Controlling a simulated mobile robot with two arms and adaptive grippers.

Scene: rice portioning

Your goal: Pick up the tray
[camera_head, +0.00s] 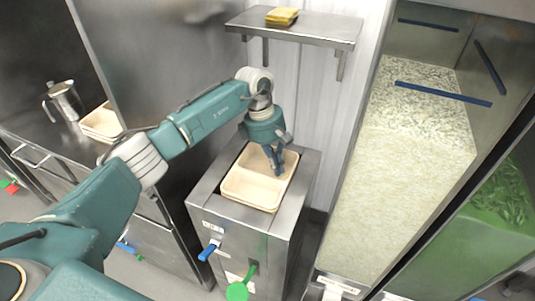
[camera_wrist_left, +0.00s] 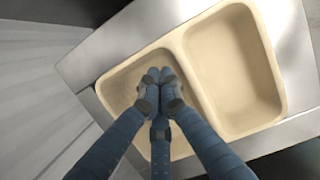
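A beige tray (camera_head: 250,188) with two compartments lies on top of a steel stand, and it also shows in the wrist view (camera_wrist_left: 235,75). My left gripper (camera_head: 278,172) points down over the tray's far compartment. In the wrist view my left gripper (camera_wrist_left: 160,82) has its fingers drawn together over the left compartment, close to the divider. Nothing shows between the fingertips. I cannot tell whether they touch the tray. The fingers hide part of that compartment. My right gripper is not in view.
The steel stand (camera_head: 203,203) has a blue-handled and a green-handled valve on its front. A wall shelf (camera_head: 320,30) with a yellow item (camera_head: 282,17) is behind. More beige trays (camera_head: 100,124) and a metal jug (camera_head: 65,100) stand on the left counter. A large rice bin (camera_head: 390,160) is on the right.

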